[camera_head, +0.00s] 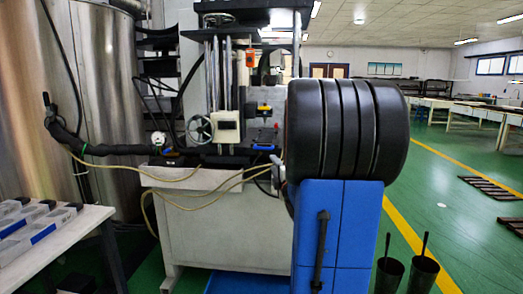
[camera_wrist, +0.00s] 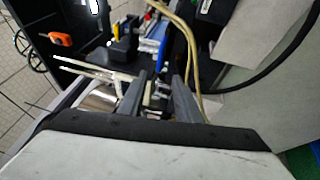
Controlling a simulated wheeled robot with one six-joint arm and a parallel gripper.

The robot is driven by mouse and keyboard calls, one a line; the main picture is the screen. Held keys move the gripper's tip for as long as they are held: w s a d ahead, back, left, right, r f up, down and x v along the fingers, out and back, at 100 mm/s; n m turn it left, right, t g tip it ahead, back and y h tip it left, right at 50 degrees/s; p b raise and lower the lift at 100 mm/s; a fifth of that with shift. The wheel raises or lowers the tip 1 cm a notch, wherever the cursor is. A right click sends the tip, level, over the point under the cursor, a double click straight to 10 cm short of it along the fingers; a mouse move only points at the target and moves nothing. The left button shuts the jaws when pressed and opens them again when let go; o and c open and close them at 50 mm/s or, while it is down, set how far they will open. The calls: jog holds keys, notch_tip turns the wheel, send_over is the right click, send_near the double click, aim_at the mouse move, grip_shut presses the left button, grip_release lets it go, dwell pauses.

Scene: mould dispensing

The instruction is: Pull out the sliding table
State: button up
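The machine's dark flat table (camera_head: 212,158) sits below the upright columns in the head view, above a pale base. I cannot tell which part of it slides. My gripper (camera_wrist: 159,82) shows in the wrist view, with its two grey fingers apart and a gap between them. A blue upright part (camera_wrist: 161,55) and small pale parts show just beyond and between the fingers. Whether the fingers touch anything is not clear. In the head view, my gripper is mostly hidden at the machine's right side.
Yellowish hoses (camera_head: 190,206) hang across the machine's front, and one also shows in the wrist view (camera_wrist: 192,55). A white side table (camera_head: 65,240) with trays stands at left, before a large metal tank (camera_head: 100,75). Two black bins (camera_head: 420,270) stand at right; green floor is open beyond.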

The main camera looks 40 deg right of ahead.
aim_at(264, 149)
jog(key=x, duration=1.6)
jog(key=shift+w, duration=0.1)
grip_shut()
